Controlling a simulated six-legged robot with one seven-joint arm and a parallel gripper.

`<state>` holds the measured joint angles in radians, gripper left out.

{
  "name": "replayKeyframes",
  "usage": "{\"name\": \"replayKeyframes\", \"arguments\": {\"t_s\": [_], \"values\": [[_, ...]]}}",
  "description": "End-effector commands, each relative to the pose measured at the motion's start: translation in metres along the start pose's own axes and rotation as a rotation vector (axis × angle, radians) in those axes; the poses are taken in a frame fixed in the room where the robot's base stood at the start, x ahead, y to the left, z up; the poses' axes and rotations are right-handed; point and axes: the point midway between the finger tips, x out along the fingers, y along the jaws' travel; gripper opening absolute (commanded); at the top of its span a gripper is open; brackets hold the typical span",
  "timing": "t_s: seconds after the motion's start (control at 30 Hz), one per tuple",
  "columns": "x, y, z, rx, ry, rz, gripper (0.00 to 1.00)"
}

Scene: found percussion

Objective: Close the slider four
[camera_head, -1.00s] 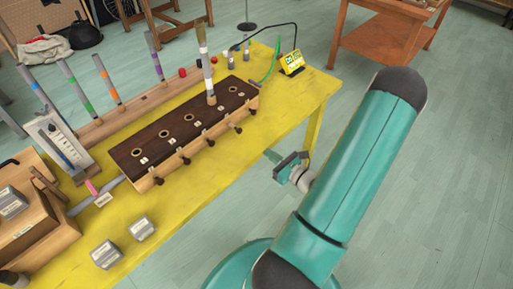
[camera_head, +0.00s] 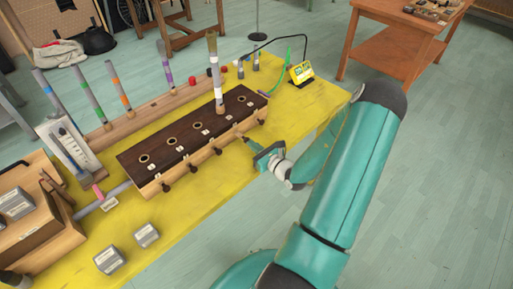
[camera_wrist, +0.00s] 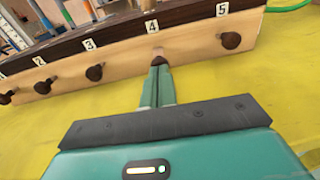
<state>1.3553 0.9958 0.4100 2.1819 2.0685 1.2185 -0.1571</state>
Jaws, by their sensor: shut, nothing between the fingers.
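A long wooden box (camera_head: 196,137) with a dark top lies on the yellow table. Its front face shows in the wrist view with number labels and a dark knob below each. Slider four's knob (camera_wrist: 158,60) is below the label "4", its pale stem showing towards the box. My gripper (camera_wrist: 157,68) is shut and empty, its fingertips right at this knob; whether they touch it I cannot tell. In the head view my gripper (camera_head: 248,142) points at the box's front from the right. A striped tube (camera_head: 215,75) stands upright at the fourth hole.
Knob five (camera_wrist: 231,40) and knob three (camera_wrist: 94,72) flank slider four. Two grey blocks (camera_head: 146,235) sit near the table's front edge. A small yellow device (camera_head: 301,72) stands at the back right. The table (camera_head: 300,110) is clear right of the box.

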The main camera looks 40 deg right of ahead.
Motion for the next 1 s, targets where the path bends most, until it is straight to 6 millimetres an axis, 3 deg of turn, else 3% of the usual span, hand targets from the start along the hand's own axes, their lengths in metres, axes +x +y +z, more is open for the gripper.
{"name": "replayKeyframes", "arguments": {"t_s": [0.17,0.5,1.0], "values": [[0.001,0.000,0.000,0.000,0.000,0.001,0.00],[0.038,0.003,0.002,-0.001,-0.001,0.002,0.00],[0.038,0.000,0.004,-0.002,-0.004,0.004,0.00]]}}
